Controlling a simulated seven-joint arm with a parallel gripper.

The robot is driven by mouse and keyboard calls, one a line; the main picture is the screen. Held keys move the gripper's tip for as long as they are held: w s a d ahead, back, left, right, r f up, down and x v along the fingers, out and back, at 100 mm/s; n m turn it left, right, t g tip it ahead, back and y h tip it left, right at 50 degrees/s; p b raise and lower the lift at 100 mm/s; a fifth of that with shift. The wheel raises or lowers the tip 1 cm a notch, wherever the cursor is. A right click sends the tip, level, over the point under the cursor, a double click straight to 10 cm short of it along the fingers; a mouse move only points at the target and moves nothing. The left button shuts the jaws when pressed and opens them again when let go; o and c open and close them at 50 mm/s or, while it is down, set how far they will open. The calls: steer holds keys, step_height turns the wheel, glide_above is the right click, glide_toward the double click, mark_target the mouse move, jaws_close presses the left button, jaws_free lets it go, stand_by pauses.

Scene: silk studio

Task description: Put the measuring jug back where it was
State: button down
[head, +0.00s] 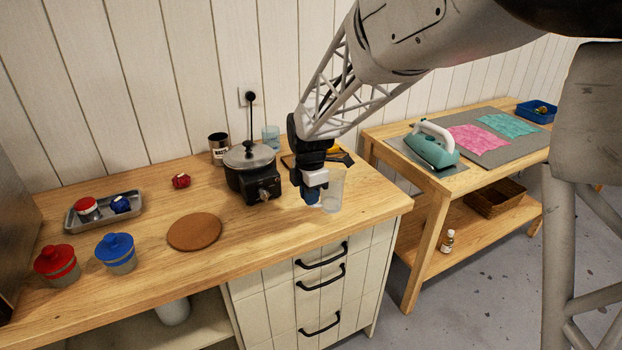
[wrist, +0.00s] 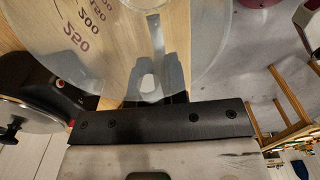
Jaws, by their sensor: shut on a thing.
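The measuring jug (head: 334,188) is a clear vessel at the right end of the wooden counter in the head view. My gripper (head: 316,196) points down at its left side and is shut on it. In the wrist view the jug (wrist: 95,45) fills the upper part, with red marks such as 250 and 200. My gripper (wrist: 150,85) shows blurred through its clear wall. The jug looks roughly upright. I cannot tell whether its base touches the counter.
A dark pot (head: 250,172) on a heater stands just left of my gripper. Behind are a blue-tinted clear vessel (head: 271,136) and a dark tin (head: 219,149). A cork mat (head: 195,231) and lidded jars (head: 117,253) are left. The counter's front and right edges (head: 400,207) are close to the jug.

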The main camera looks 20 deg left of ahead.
steer(key=w+a+f, duration=0.1)
steer(key=w+a, duration=0.5)
steer(key=w, duration=0.3)
steer(key=shift+w, duration=0.1)
stand_by(0.4)
steer(key=shift+f, duration=1.75)
steer(key=shift+f, duration=0.2)
steer(key=c, duration=1.1)
jaws_free()
steer(key=shift+c, duration=0.2)
steer(key=shift+r, duration=0.15)
step_height(320, 180, up, 12)
